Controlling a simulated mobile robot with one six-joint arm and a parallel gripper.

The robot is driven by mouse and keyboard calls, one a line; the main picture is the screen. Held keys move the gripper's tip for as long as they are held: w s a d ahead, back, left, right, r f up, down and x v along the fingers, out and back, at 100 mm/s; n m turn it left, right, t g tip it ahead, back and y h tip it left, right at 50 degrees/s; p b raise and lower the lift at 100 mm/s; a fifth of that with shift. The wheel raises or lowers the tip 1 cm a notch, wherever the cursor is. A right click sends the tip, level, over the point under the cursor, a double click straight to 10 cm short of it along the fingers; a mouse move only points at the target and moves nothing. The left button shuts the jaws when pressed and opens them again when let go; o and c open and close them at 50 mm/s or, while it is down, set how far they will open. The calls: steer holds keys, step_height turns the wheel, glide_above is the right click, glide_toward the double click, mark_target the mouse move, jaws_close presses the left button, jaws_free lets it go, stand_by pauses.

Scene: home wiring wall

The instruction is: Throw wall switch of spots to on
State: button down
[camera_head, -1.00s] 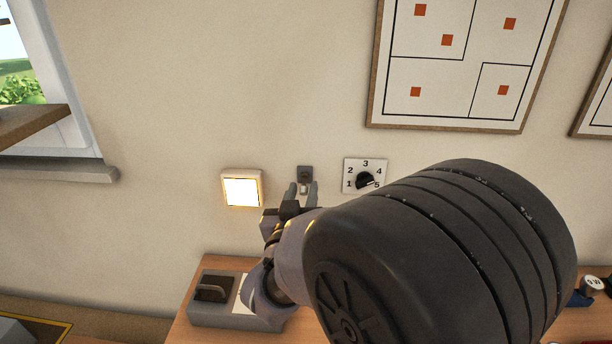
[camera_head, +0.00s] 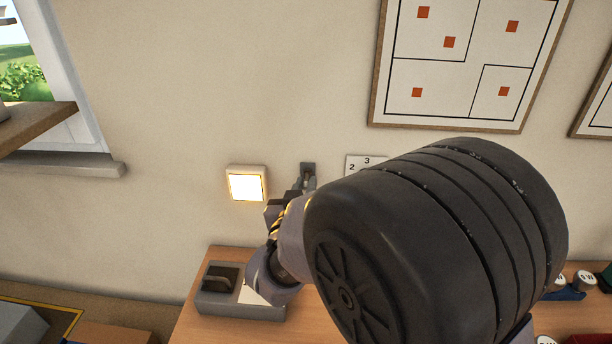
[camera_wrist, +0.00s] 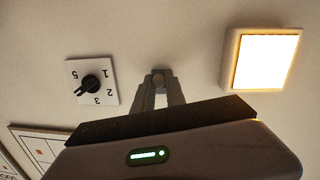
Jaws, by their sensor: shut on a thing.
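A small grey wall switch (camera_head: 308,168) is on the wall, between a lit square panel and a numbered dial. It also shows in the wrist view (camera_wrist: 158,74), at the fingertips. My gripper (camera_head: 305,181) reaches up to it from below, and its fingers are shut on the switch's lever. In the wrist view the two fingers (camera_wrist: 159,88) stand close together over the switch. They hide most of the switch, and I cannot tell the lever's exact position.
The square panel (camera_head: 247,184) glows left of the switch. The numbered dial (camera_wrist: 91,82) is on the switch's other side, mostly hidden by my arm in the head view. A grey box with a dark handle (camera_head: 218,279) sits on the wooden table (camera_head: 195,325) below. A framed plan (camera_head: 455,75) hangs above.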

mark_target(308, 177)
step_height(308, 177, up, 2)
steer(key=g+p, duration=0.1)
steer(key=p, duration=0.4)
steer(key=shift+s+r+g, duration=0.1)
steer(key=shift+g, duration=0.2)
steer(key=r+g+p, duration=0.1)
steer(key=g+p, duration=0.1)
steer(key=p, duration=0.8)
steer(key=shift+r+g, duration=0.2)
steer(key=shift+g, duration=0.1)
steer(key=g+p, duration=0.1)
steer(key=p, duration=0.5)
steer(key=r+g+p, duration=0.1)
steer(key=g+p, duration=0.1)
steer(key=p, duration=0.4)
steer(key=shift+w+n, duration=0.2)
steer(key=shift+n, duration=0.1)
steer(key=g+p, duration=0.2)
steer(key=p, duration=0.7)
steer(key=shift+w+y, duration=0.15)
steer(key=shift+y, duration=0.15)
steer(key=shift+f+p, duration=0.1)
steer(key=shift+p, duration=0.45)
steer(key=shift+w+f+g+p, duration=0.1)
steer(key=shift+f+g+p, duration=0.3)
steer(key=shift+p, duration=0.65)
steer(key=c, duration=1.5)
jaws_free()
